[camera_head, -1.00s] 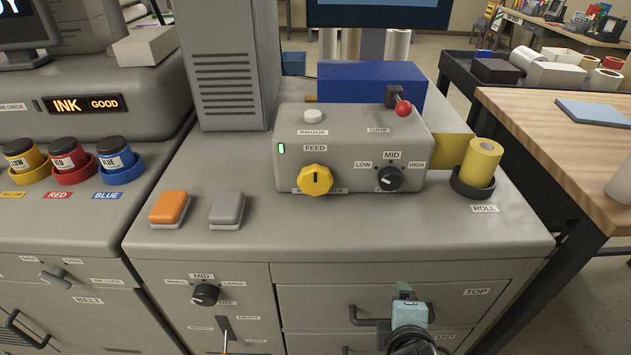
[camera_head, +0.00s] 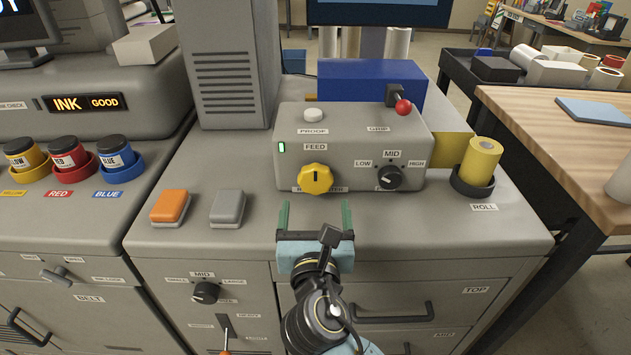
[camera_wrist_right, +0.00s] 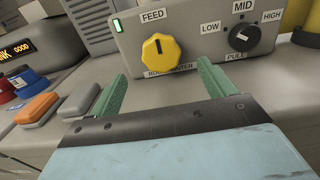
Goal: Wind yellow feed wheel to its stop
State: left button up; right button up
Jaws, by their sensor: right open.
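The yellow feed wheel (camera_head: 316,179) is a scalloped knob on the front of the grey control box, under the FEED label. Its dark pointer mark stands about upright. My right gripper (camera_head: 316,213) is open and empty, in front of and a little below the wheel, with a gap between them. In the right wrist view the wheel (camera_wrist_right: 160,52) sits beyond and between the two green fingertips (camera_wrist_right: 160,82). Nothing is held. My left gripper is not in view.
A black LOW-MID-HIGH knob (camera_head: 390,178) is right of the wheel. A red-tipped grip lever (camera_head: 402,107) and white proof button (camera_head: 313,115) are on top. Orange (camera_head: 170,206) and grey (camera_head: 232,207) pads lie left. A yellow roll (camera_head: 480,162) stands right.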

aim_at(315, 180)
jog(key=w, duration=0.8)
jog(key=shift+c, duration=0.2)
jog(key=c, duration=0.9)
